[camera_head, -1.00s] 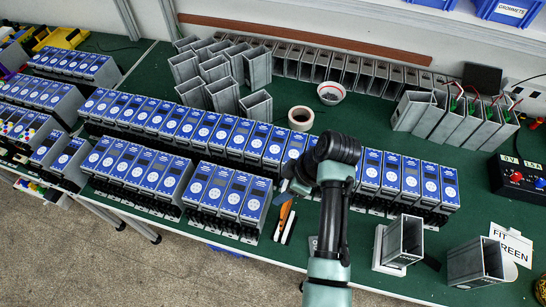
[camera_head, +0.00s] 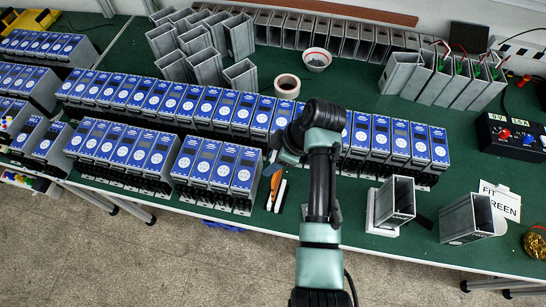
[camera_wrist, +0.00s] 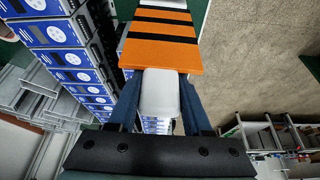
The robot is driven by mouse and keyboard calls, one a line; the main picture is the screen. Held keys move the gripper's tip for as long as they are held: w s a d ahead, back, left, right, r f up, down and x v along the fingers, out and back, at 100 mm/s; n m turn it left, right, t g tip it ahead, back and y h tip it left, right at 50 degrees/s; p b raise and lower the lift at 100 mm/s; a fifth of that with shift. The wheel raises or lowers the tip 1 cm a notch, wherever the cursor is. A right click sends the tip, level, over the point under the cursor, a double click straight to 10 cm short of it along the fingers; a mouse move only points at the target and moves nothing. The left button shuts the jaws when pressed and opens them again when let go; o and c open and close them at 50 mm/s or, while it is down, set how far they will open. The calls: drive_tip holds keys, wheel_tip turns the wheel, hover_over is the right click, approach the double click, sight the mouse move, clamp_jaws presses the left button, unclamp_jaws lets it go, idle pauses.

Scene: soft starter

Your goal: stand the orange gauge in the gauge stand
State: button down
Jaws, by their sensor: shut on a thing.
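The orange gauge, a flat orange plate with black stripes, fills the top middle of the wrist view (camera_wrist: 162,50). My gripper (camera_wrist: 158,100) is shut on its pale grip block, with a blue finger on each side. In the head view my gripper (camera_head: 274,163) is at the front of the blue-faced units, partly hidden by my wrist. A narrow orange piece of the gauge (camera_head: 275,186) shows below it, beside a white strip whose nature I cannot tell. I cannot clearly make out the gauge stand; my arm covers part of the bench there.
Rows of blue-faced units (camera_head: 205,107) stand behind and left of my gripper. Right of my arm are an open grey housing on a white base (camera_head: 385,222) and another grey housing (camera_head: 466,219) near a sign (camera_head: 503,200). The bench's front edge is close.

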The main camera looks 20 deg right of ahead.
drive_tip(key=shift+f+b, duration=0.9)
drive_tip(key=shift+f, duration=0.6)
drive_tip(key=shift+f+b, duration=1.8)
drive_tip(key=shift+f, duration=0.7)
idle(0.3)
drive_tip(key=shift+c, duration=1.3)
unclamp_jaws()
drive_tip(key=shift+r, duration=0.1)
drive_tip(key=v, duration=1.2)
drive_tip(key=shift+d+r, duration=0.15)
drive_tip(key=shift+r, duration=0.2)
drive_tip(key=shift+s, duration=0.1)
